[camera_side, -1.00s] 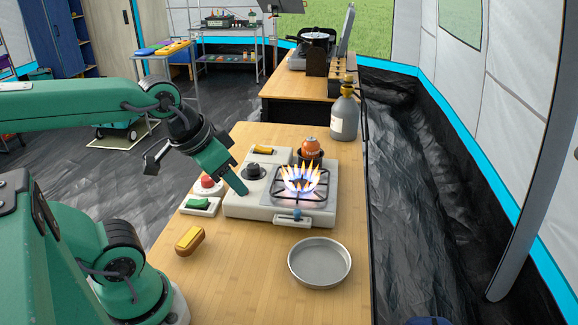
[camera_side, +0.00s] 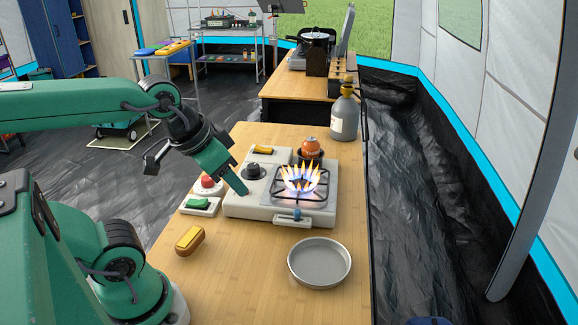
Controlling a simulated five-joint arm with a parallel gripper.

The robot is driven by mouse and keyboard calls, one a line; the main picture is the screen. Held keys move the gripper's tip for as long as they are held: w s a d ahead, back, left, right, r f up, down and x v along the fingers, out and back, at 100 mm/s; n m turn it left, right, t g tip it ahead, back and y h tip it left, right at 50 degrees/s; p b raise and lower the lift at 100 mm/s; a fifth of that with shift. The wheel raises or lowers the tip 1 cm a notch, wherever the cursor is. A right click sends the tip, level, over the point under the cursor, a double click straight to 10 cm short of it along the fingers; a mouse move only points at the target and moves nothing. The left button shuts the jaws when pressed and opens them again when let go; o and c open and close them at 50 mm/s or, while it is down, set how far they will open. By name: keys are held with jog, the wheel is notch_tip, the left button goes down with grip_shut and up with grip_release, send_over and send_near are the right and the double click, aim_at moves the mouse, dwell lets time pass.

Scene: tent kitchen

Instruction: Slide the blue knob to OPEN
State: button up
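A small blue knob (camera_side: 297,212) sits on the front edge of the white camp stove (camera_side: 262,212), below the burner. Any OPEN marking by it is too small to read. The burner is lit, with tall yellow and blue flames (camera_side: 302,179) above its black grate. My gripper (camera_side: 240,187) is over the left part of the stove, pointing down and right, beside a round black knob (camera_side: 253,170). Its green fingers look close together from this side, and I cannot see a gap or anything between them. It is apart from the blue knob.
A grey round pan (camera_side: 320,262) lies in front of the stove. A yellow-topped sponge or brush (camera_side: 190,240) is front left. A red button and green switch box (camera_side: 201,204) stand left of the stove. An orange canister (camera_side: 310,148) and grey gas bottle (camera_side: 345,115) stand behind.

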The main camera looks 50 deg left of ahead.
jog(key=shift+o, duration=0.4)
jog(key=shift+w, duration=0.1)
jog(key=n+g, duration=0.6)
jog(key=n, duration=0.1)
send_over(297, 211)
jog(key=f, duration=1)
jog(key=shift+d+f, duration=0.2)
jog(key=shift+d, duration=0.1)
jog(key=shift+w+a+f, duration=0.1)
jog(key=shift+w+f, duration=0.05)
jog(key=shift+f, duration=0.15)
jog(key=shift+f, duration=0.1)
jog(key=shift+a+f, duration=0.15)
jog(key=shift+f, duration=3.65)
jog(key=shift+c, duration=0.4)
